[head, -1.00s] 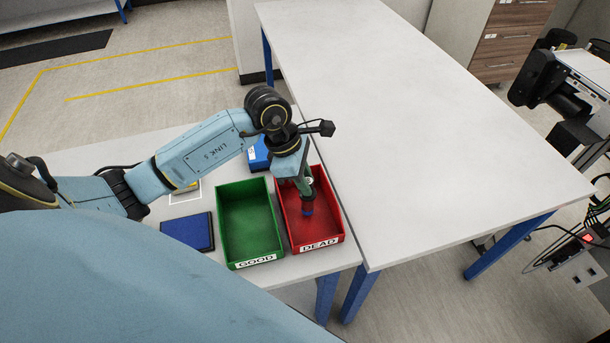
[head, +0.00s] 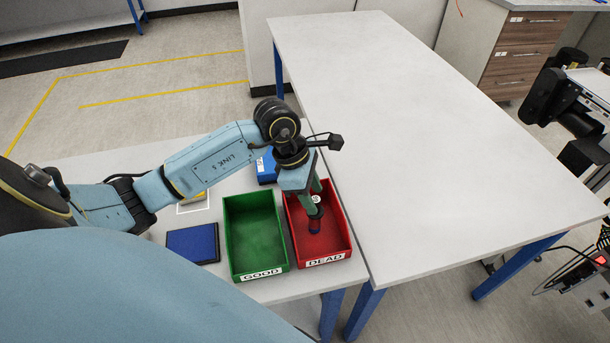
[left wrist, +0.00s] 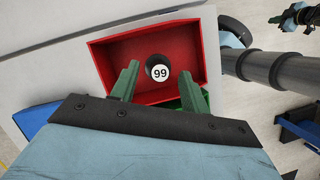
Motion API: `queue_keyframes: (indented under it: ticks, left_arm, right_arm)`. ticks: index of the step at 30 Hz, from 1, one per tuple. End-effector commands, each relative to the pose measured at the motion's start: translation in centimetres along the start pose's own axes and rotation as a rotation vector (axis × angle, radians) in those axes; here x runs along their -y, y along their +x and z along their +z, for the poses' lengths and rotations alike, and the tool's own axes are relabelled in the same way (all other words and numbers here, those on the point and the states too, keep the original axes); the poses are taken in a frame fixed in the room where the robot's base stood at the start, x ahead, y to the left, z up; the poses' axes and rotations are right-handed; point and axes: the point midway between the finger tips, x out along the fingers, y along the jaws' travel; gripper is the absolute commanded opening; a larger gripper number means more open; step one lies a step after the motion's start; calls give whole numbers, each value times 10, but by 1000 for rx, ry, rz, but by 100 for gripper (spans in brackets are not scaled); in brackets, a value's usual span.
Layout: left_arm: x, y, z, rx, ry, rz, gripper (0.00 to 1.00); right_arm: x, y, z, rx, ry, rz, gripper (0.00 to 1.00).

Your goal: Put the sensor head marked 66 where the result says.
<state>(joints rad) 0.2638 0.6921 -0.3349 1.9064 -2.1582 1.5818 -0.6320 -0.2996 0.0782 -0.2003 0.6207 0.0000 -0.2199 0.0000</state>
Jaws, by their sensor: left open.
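In the left wrist view the label on the sensor head (left wrist: 159,73) reads 99, which is 66 if turned around. My left gripper (head: 314,198) is over the red bin, its green fingers open on either side of the sensor head's top. The left wrist view shows the fingers (left wrist: 160,80) apart from it. What looks like my right gripper (left wrist: 302,14) shows small in that view's corner; its jaws are unclear.
The green bin marked GOOD (head: 261,274) is empty, left of the red bin. A dark blue flat box (head: 193,244) lies left of it. A blue container (head: 266,166) stands behind the bins. The large white table (head: 420,140) at right is clear.

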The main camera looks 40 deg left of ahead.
Motion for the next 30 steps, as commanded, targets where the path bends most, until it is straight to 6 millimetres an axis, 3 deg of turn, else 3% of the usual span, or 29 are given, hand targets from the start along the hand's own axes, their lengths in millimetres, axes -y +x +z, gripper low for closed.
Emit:
queue_keyframes:
  ticks: [16, 21, 30]
  left_arm:
    - [-1, -109, 0, -1, 1, 5, 46]
    - [0, -124, 0, 1, 0, 3, 46]
    - [0, -127, 0, 1, -1, 0, 46]
  right_arm:
    - [0, 11, 2, 1, 0, 0, 0]
    - [0, 12, 2, 1, 0, 0, 0]
    - [-1, 12, 2, 2, 0, 1, 0]
